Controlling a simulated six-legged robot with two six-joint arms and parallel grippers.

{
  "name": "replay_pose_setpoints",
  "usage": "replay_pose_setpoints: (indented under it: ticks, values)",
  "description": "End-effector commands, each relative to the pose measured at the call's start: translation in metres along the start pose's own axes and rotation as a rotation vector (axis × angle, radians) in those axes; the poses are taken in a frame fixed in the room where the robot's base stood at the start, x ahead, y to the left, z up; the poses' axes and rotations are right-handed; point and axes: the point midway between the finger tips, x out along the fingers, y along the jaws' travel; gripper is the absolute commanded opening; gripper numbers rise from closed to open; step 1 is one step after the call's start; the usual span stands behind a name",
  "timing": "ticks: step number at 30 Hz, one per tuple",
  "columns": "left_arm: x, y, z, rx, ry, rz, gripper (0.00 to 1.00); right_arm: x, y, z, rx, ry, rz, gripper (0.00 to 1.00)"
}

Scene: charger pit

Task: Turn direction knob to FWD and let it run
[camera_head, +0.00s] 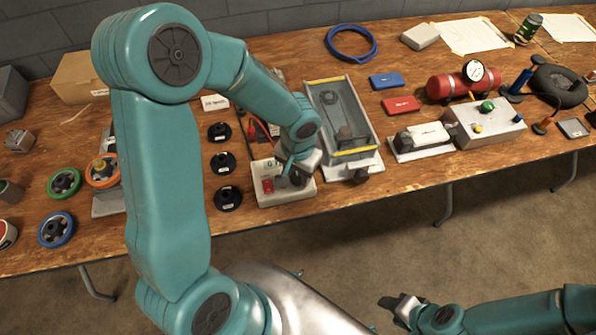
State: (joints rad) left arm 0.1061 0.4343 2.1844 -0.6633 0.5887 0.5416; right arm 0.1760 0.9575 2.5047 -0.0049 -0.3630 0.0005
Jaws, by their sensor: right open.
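A pale grey control box (278,198) sits near the front edge of the wooden table, left of the image centre. A red switch (267,186) is on its left part. A dark knob (297,179) is on its right part, partly hidden; I cannot read its setting. My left gripper (291,171) reaches down onto the box at the knob; its fingers are too small and covered to tell whether they grip. A grey belt unit (341,112) with yellow edges stands just right of the box. My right gripper (396,304) is open and empty, low in front of the table.
Black discs (227,198) lie left of the box, and coloured handwheels (56,228) farther left. Right of the belt unit are a white block on a base (424,135), a button box (485,123) and a red tank (455,86). Floor is clear before the table.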

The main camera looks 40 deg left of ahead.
Motion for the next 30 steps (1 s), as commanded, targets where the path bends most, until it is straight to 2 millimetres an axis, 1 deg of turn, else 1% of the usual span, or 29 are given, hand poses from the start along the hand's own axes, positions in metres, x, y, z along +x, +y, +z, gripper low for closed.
replay_pose_setpoints:
  ticks: [1, 2, 3, 8, 14, 20, 30]
  values:
    - [-0.0002, 0.0004, 0.0000, -0.001, 0.000, 0.001, 0.20, 0.0000, 0.0000, 0.0000, 0.000, 0.000, 0.000, 0.52]
    - [-0.0003, 0.0004, 0.0000, -0.001, 0.000, 0.001, 0.10, 0.0000, 0.0000, 0.0000, 0.000, 0.000, 0.000, 0.52]
    - [-0.0003, 0.0004, 0.0001, -0.001, 0.000, 0.001, 0.09, -0.0001, 0.0000, 0.0000, 0.000, 0.000, 0.000, 0.52]
    - [-0.0004, 0.0003, 0.0002, 0.005, 0.000, 0.001, 0.09, 0.0000, 0.0000, 0.0000, 0.000, 0.000, 0.000, 0.52]
    - [-0.0004, 0.0003, 0.0002, 0.061, 0.000, 0.001, 0.09, 0.0010, 0.0004, 0.0000, 0.000, 0.000, 0.000, 0.52]
    - [-0.0005, 0.0003, 0.0001, 0.191, 0.001, 0.001, 0.09, 0.0025, 0.0009, 0.0000, 0.000, 0.000, 0.000, 0.52]
    - [-0.0013, 0.0003, -0.0001, 0.483, 0.001, 0.000, 0.09, 0.0021, 0.0008, 0.0000, 0.000, 0.000, 0.000, 0.52]
